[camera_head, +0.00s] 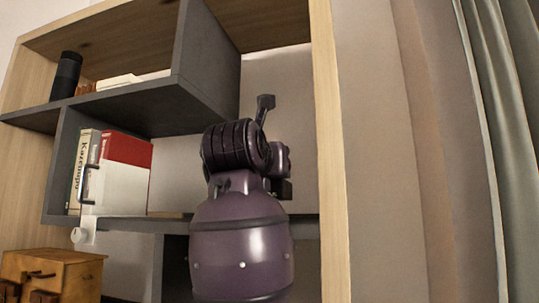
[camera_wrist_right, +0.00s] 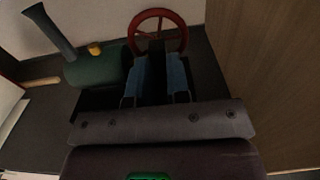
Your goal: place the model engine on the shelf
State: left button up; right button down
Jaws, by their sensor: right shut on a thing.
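The model engine shows in the right wrist view with a dark green boiler (camera_wrist_right: 97,70), a flared dark chimney (camera_wrist_right: 50,30), a yellow knob and a red spoked wheel (camera_wrist_right: 182,30). My right gripper (camera_wrist_right: 161,62), with blue finger pads, is shut on the engine between boiler and wheel. In the head view my purple right arm hides most of the engine; its chimney (camera_head: 264,107) sticks up above my wrist. The engine is inside the right-hand bay of the shelf (camera_head: 120,223), over a dark board. I cannot tell whether it touches the board. My left gripper is not in view.
A wooden side panel (camera_head: 331,150) bounds the bay on the right. Red and white books (camera_head: 125,165) stand in the compartment to the left. A black cylinder (camera_head: 66,76) stands on the upper board. A small wooden chest (camera_head: 60,270) is at lower left.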

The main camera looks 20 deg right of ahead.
jog(key=shift+f, duration=1.65)
jog(key=shift+s+f, duration=0.1)
jog(key=shift+f, duration=0.05)
jog(key=shift+f, duration=0.15)
jog(key=c, duration=1.1)
grip_release()
